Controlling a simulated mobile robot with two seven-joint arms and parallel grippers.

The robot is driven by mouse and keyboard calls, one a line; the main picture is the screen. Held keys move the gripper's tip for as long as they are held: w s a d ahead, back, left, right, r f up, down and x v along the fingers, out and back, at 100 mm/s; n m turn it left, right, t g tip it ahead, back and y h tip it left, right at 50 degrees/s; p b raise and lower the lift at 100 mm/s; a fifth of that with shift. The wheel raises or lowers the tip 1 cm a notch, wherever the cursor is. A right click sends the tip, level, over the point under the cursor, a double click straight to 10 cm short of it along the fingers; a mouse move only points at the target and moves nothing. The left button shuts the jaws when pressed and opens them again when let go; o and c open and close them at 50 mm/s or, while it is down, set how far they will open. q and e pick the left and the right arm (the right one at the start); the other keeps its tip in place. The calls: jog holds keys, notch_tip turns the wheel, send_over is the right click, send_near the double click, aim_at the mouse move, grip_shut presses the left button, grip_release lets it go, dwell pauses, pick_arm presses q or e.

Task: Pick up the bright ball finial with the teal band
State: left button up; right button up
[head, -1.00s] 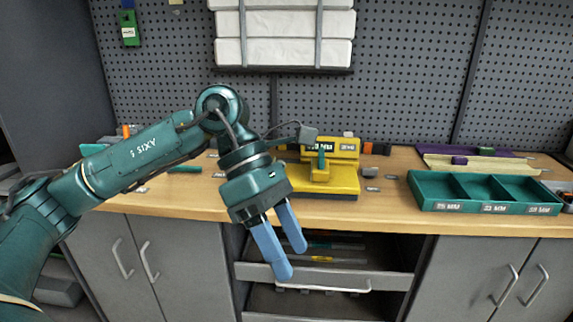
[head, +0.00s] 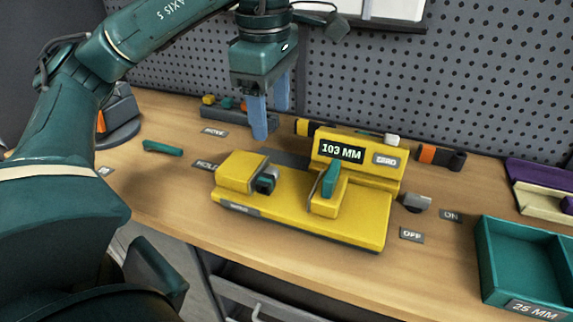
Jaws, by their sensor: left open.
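I cannot make out a bright ball finial with a teal band in the head view. My left gripper (head: 270,120) points downward with its two blue fingers apart and nothing seen between them. It hangs above the back of the bench, behind the left part of a yellow measuring device (head: 300,217). The device's display (head: 341,150) reads 103 MM. A teal and dark piece (head: 267,180) sits at its left block, and a teal jaw (head: 330,178) stands on its slide. My right gripper is not in view.
A low rack with small coloured pieces (head: 208,101) stands behind the gripper. A teal bar (head: 162,147) lies left on the wooden bench (head: 165,195). A grey knob (head: 417,202) and a teal divided tray (head: 515,262) are right. The front left bench is clear.

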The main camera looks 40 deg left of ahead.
pick_arm(q)
jog(key=b, duration=0.1)
send_over(274, 176)
notch_tip(274, 176, down, 6)
jog(key=shift+s+f, duration=0.1)
jog(key=shift+s, duration=0.05)
jog(key=shift+f, duration=3.2)
jog(key=shift+w, duration=0.2)
jog(key=c, duration=0.9)
